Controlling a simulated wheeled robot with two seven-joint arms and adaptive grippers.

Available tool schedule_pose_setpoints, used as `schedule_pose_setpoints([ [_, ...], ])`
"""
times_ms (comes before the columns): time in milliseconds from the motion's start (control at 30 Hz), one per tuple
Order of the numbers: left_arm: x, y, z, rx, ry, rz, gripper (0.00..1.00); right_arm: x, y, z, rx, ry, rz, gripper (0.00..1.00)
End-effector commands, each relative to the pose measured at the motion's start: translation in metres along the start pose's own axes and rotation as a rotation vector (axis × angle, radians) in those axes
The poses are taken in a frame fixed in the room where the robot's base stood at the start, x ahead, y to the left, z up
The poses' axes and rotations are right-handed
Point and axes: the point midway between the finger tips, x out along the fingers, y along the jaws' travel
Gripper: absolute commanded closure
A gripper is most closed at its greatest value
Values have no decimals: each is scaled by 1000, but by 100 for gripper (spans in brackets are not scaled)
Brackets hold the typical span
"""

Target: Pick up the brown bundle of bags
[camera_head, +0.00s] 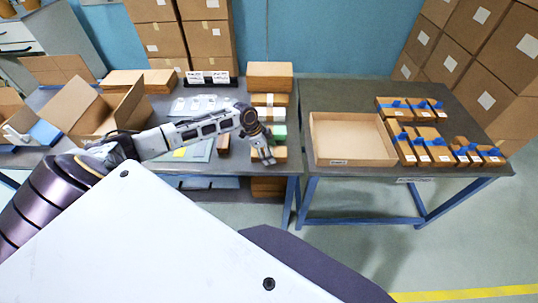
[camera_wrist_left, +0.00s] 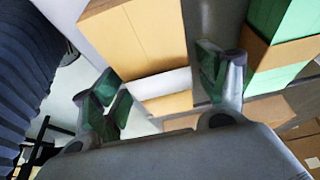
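Brown bundles of bags lie in a row at the right end of the left table. A front tan bundle (camera_head: 281,153) shows partly behind my left gripper (camera_head: 263,156), with a green-banded bundle (camera_head: 278,132) just behind it. In the left wrist view, my left gripper (camera_wrist_left: 165,90) has its fingers spread. A tan bundle with a white band (camera_wrist_left: 140,38) shows beyond and between the fingers, and a green-banded bundle (camera_wrist_left: 285,25) is at the right. No grip on a bundle shows; I cannot tell the exact gap. My right gripper is out of view.
An open shallow box (camera_head: 350,140) stands on the right table beside several blue-strapped brown bundles (camera_head: 425,135). An open carton (camera_head: 95,108) is on the left table. A narrow gap separates the tables. Stacked cartons (camera_head: 185,30) stand behind.

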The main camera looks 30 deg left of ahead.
Motion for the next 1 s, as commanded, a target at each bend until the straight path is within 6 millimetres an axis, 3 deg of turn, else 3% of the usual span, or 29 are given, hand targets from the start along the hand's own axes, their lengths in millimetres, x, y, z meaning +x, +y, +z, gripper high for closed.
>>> schedule_pose_setpoints([
  [33, 0, 0, 0, 0, 0, 0, 37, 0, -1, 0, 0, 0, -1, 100],
  [333, 0, 0, 0, 0, 0, 0, 74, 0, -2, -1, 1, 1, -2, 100],
  [733, -6, 0, -2, 0, 1, -1, 74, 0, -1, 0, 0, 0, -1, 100],
  [1000, -33, -1, -14, 2, 2, -3, 74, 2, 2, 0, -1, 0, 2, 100],
])
